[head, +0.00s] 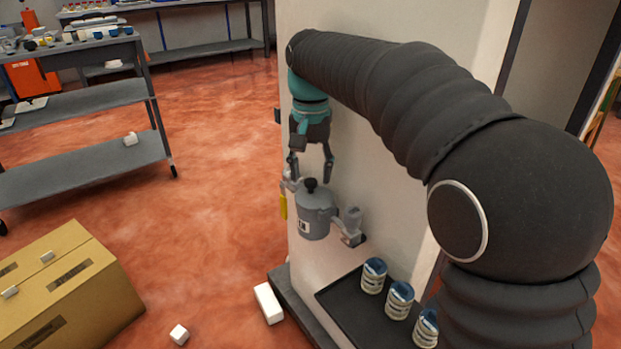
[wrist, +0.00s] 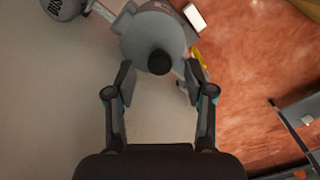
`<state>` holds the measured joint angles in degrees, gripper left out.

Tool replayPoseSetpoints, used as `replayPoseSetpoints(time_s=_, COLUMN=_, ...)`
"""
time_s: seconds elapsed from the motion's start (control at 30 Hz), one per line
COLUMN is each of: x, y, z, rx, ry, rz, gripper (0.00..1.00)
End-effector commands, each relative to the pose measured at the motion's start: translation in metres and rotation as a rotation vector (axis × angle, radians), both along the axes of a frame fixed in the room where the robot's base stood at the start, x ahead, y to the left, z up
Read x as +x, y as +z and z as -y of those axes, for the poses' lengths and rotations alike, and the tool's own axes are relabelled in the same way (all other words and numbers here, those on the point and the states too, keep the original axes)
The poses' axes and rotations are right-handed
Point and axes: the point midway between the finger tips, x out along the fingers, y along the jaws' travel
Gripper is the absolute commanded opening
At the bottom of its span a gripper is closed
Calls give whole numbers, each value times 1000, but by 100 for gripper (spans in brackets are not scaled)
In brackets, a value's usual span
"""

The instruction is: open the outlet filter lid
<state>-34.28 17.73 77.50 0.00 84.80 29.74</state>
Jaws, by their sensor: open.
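The outlet filter is a grey canister (head: 314,218) on the side of the pale panel in the head view. Its round grey lid (head: 318,196) is seated on top and carries a black knob (head: 310,184). In the wrist view the lid (wrist: 150,38) shows from above, with the knob (wrist: 160,62) near the centre line. My gripper (head: 313,170) points down just above the lid, with its fingers spread. In the wrist view my gripper (wrist: 160,76) has one fingertip on each side of the knob, apart from it, with nothing held.
A yellow handle (head: 283,206) hangs left of the canister; a pipe fitting (head: 352,228) sits to its right. A black tray (head: 345,295) with several blue-lidded jars (head: 374,276) lies below. A cardboard box (head: 75,290) stands on the floor at left.

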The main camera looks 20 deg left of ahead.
Motion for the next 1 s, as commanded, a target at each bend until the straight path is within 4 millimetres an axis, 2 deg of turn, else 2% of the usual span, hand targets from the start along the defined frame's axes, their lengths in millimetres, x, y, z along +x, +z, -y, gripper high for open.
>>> replayPoseSetpoints(time_s=0.13, x=0, y=-12, z=1, rx=0, ry=-1, rz=-1, gripper=54)
replayPoseSetpoints(time_s=0.47, x=0, y=-15, z=0, rx=1, ry=-1, rz=1, gripper=54)
replayPoseSetpoints(time_s=0.5, x=0, y=-15, z=0, rx=1, ry=-1, rz=1, gripper=51)
replayPoseSetpoints(time_s=0.7, x=0, y=-15, z=0, rx=0, ry=-1, rz=1, gripper=1)
replayPoseSetpoints(time_s=1.0, x=2, y=-15, z=2, rx=5, ry=-3, rz=5, gripper=0)
